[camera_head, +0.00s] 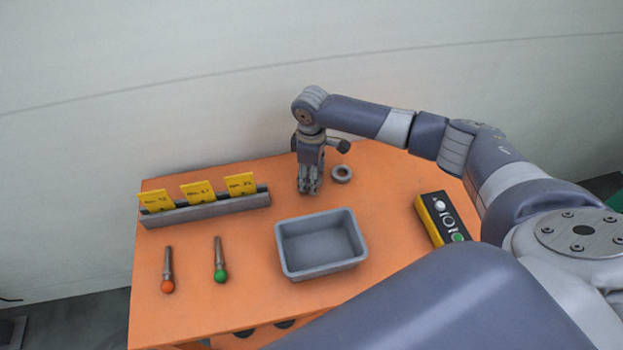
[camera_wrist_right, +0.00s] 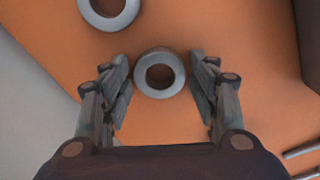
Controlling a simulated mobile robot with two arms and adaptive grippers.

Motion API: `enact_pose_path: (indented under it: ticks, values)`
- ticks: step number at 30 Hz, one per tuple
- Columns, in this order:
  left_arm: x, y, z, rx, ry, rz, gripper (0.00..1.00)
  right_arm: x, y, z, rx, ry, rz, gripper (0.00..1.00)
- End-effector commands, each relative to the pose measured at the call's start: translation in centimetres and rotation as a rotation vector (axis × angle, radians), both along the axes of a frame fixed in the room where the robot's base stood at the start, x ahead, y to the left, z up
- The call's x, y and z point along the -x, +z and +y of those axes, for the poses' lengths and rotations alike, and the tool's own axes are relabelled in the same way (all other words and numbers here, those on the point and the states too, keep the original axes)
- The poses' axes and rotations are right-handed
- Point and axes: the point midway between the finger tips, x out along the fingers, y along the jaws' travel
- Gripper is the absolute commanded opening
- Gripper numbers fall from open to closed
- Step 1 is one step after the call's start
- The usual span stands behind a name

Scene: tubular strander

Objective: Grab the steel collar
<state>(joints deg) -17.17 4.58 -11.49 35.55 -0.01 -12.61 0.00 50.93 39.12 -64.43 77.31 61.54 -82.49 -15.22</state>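One grey steel collar (camera_wrist_right: 160,74), a thick ring with a round hole, lies flat on the orange table between the fingers of my right gripper (camera_wrist_right: 160,72). The fingers are open, with a small gap on each side of the ring. A second, similar collar (camera_wrist_right: 108,8) lies at the upper left of the wrist view, partly cut off. In the head view my right gripper (camera_head: 309,188) points down at the table's back, and one collar (camera_head: 341,173) shows just right of it. The other collar is hidden there by the gripper. My left gripper is not in view.
An empty grey bin (camera_head: 285,262) stands in front of the gripper. A grey rack (camera_head: 215,208) with yellow cards is at the left, with orange-tipped (camera_head: 168,280) and green-tipped (camera_head: 220,270) rods before it. A yellow-and-black control box (camera_head: 440,220) lies at the right. A wall rises behind.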

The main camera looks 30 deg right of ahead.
Motion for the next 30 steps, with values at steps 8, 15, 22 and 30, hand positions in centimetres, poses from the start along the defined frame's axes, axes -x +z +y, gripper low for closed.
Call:
enact_pose_path:
  ticks: [8, 15, 22, 30]
  values:
    - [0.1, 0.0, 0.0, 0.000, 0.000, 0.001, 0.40, 0.0, 0.1, 0.0, -0.001, -0.001, -0.001, 0.14]
    - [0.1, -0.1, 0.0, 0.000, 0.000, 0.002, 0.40, -0.1, 0.8, 0.0, -0.001, -0.001, -0.002, 0.14]
    - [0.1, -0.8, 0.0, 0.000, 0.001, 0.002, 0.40, -0.2, 5.0, 0.0, -0.001, 0.000, -0.006, 0.14]
    - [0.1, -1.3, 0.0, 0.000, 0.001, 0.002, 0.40, 0.0, 9.5, 0.1, -0.002, -0.008, -0.004, 0.14]
